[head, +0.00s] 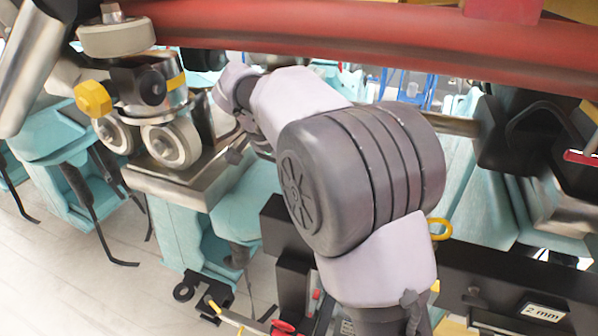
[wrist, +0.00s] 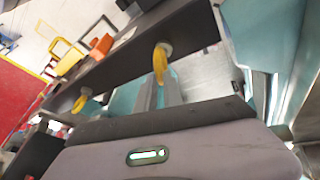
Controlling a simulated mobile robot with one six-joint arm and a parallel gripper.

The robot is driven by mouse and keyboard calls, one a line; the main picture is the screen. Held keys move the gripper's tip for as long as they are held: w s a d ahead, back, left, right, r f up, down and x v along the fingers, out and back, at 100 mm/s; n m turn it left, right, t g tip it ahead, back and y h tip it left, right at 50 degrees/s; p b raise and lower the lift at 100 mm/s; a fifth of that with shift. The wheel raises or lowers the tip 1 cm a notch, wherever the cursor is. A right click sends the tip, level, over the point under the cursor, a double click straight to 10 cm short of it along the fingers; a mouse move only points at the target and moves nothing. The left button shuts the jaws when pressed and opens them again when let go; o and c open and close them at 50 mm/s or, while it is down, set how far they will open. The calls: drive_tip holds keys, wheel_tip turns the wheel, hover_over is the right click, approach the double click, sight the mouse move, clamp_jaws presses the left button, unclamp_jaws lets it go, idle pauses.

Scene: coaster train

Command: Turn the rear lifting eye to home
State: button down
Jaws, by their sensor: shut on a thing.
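In the wrist view, a yellow lifting eye (wrist: 160,62) stands out from a dark beam (wrist: 120,62) on a pale round base. My gripper (wrist: 162,80) is shut on this eye, with its grey fingers at the eye's lower part. A second yellow lifting eye (wrist: 81,101) sits further left on the same beam, clear of my gripper. In the head view, a yellow eye (head: 440,228) shows just right of my arm at the black beam. My gripper is hidden behind my arm there. I cannot tell which eye is the rear one.
A red rail (head: 360,40) crosses above my arm. A wheel assembly (head: 165,125) with a yellow nut stands at left, over teal seats (head: 60,150). A "2 mm" label (head: 545,312) is on the black beam at lower right. Pale floor (head: 60,270) is open at lower left.

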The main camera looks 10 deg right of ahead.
drive_tip(key=shift+w+r+m+g+p, duration=0.1)
drive_tip(key=shift+m+g+p, duration=0.4)
drive_tip(key=shift+m+p, duration=0.55)
drive_tip(key=shift+w+m+g+p, duration=0.1)
drive_tip(key=shift+m+g+p, duration=0.4)
drive_tip(key=shift+m+p, duration=0.55)
drive_tip(key=shift+m, duration=0.5)
drive_tip(key=c, duration=1.5)
unclamp_jaws()
